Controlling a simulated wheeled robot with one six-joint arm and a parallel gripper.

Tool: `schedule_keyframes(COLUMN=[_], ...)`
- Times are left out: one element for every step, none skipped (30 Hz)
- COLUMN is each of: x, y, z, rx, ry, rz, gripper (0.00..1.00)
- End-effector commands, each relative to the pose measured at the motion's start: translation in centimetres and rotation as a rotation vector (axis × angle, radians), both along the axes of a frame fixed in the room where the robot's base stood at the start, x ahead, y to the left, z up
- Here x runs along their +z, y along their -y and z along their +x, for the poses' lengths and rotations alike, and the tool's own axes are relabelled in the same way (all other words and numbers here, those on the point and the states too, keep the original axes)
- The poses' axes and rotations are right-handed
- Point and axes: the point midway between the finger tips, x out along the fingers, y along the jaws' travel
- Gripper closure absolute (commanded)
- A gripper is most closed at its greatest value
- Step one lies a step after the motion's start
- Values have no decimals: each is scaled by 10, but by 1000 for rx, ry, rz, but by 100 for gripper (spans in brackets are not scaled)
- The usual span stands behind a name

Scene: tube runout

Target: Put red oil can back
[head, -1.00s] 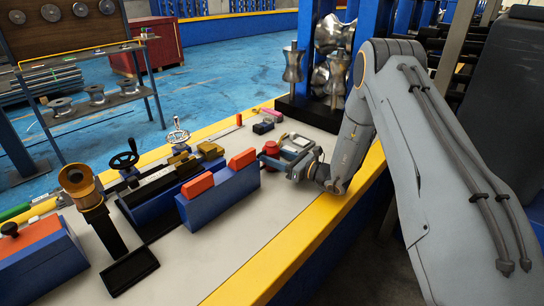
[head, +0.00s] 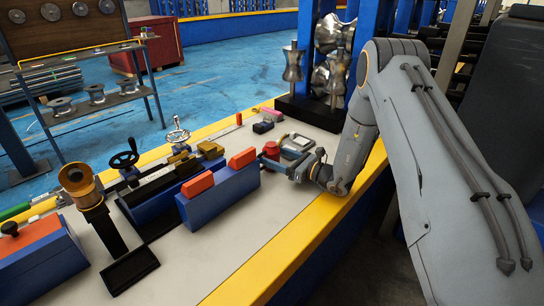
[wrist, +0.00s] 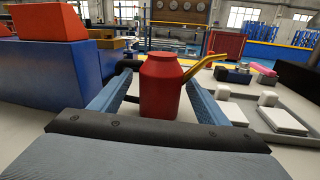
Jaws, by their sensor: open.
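The red oil can (head: 271,149) stands upright on the pale bench top, just right of the blue block with orange pads. In the wrist view the red can (wrist: 161,88) has a yellow spout pointing up to the right and a dark handle on the left. My gripper (head: 280,164) is open and low over the bench. In the wrist view its two blue-grey fingers lie on either side of the can's body, with a visible gap at the right.
Blue blocks with orange pads (head: 215,198) stand close to the left. A grey tray with pale pieces (head: 296,143) lies just beyond the gripper. A black empty tray (head: 130,268) lies at the near left. Steel rollers (head: 293,63) stand behind.

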Motion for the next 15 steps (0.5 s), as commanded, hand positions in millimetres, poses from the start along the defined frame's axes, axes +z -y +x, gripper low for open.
schedule_keyframes(x=[-1,-1,-1,-1,-2,-2,-2,-2,-1,-1,-2,-2,-2,-2,-2], y=[9,13,20,26,31,38,43,48,55,59,64,69,73,76,80], z=[-4,-7,-12,-15,-19,-24,-28,-31,-36,-39,-43,-47,-49,-52,-55], rx=[-5,-5,-5,-5,-5,-6,-5,-6,-5,-5,-5,-5,-4,-4,-5], ry=[0,-1,-1,-1,-2,-2,-1,-1,-1,-1,-1,-2,-2,-1,-1], rz=[0,0,0,0,1,1,0,0,1,1,1,1,1,0,0], gripper=[31,31,31,31,31,31,31,31,31,31,31,31,31,31,31])
